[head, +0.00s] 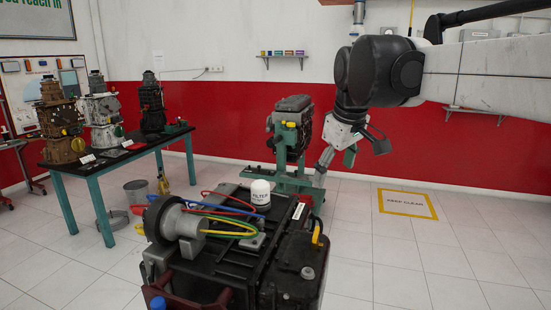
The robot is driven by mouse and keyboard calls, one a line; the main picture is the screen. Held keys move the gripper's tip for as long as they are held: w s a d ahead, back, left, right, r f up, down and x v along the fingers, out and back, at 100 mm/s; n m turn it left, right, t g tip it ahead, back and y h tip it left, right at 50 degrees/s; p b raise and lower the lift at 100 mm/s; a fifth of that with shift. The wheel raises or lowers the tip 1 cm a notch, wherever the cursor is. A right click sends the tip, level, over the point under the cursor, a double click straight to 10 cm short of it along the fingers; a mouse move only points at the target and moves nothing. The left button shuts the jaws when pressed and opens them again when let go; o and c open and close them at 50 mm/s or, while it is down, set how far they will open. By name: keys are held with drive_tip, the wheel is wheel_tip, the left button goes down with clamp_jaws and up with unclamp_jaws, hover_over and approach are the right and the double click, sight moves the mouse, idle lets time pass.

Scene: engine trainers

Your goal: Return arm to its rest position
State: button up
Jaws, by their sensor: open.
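My arm reaches in from the right edge of the head view, with its large black joint at the upper right. My gripper (337,159) hangs below that joint, pointing down and to the left, with its fingers apart. I see nothing between the fingers. In the picture it lies just right of the green-based engine stand and above the right rear of the near engine trainer. The distance between the gripper and these things cannot be told from this one view.
The near engine trainer (215,274) carries a white filter (260,191) and coloured hoses. An engine on a green stand (291,130) is behind. A table (140,152) with several engines is at left. The yellow-bordered floor sign (407,204) lies on clear floor at right.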

drive_tip(key=s+d+f+m+t, duration=0.1)
drive_tip(key=s+d+f+m, duration=0.2)
drive_tip(key=s+f, duration=0.7)
drive_tip(key=s+d+f+m+t+b, duration=0.1)
drive_tip(key=s+d+f+m, duration=0.2)
drive_tip(key=s+f, duration=0.7)
drive_tip(key=s+m, duration=0.1)
drive_tip(key=s, duration=0.3)
drive_tip(key=shift+s+d+m+t+h+b, duration=0.3)
drive_tip(key=shift+s+m+t, duration=0.1)
